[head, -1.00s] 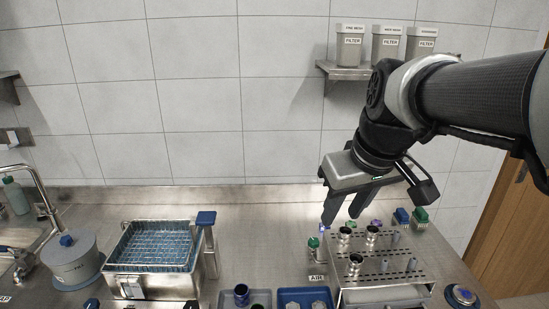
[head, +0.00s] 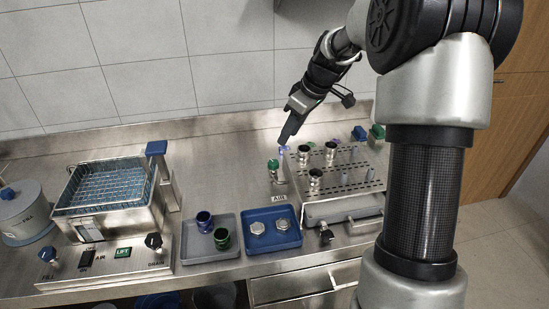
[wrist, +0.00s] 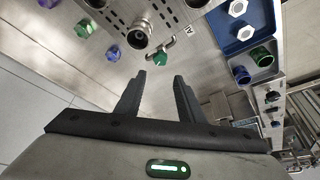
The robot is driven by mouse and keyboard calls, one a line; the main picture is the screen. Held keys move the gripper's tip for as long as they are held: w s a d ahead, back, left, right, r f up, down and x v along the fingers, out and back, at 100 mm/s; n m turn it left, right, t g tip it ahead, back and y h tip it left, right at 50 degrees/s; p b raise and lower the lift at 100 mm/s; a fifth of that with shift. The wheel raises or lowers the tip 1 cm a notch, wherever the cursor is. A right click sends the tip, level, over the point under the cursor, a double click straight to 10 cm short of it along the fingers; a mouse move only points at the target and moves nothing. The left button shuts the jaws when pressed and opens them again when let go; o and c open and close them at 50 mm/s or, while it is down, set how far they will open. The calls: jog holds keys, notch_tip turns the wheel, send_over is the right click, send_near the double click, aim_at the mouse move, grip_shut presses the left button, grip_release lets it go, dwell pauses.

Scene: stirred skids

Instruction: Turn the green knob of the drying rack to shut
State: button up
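The green knob (head: 273,164) sits on a short metal valve at the left side of the drying rack (head: 340,208), behind the AIR label (head: 279,197). My gripper (head: 287,141) points down just behind and above the knob, apart from it in the picture. In the wrist view my gripper (wrist: 160,76) has its two fingers spread with nothing between them. The AIR label (wrist: 189,30) and a bent metal fitting (wrist: 168,47) lie beyond the fingertips there.
Metal cups (head: 315,178) and small pegs stand on the rack top. A blue tray (head: 286,240) with two hex pieces and a grey tray (head: 228,249) with cups lie to the left. A basket bath (head: 110,205) stands farther left. Bare counter lies behind the trays.

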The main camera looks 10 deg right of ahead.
aim_at(274, 162)
jog(key=x, duration=1.3)
jog(key=shift+s, duration=0.15)
jog(key=c, duration=0.8)
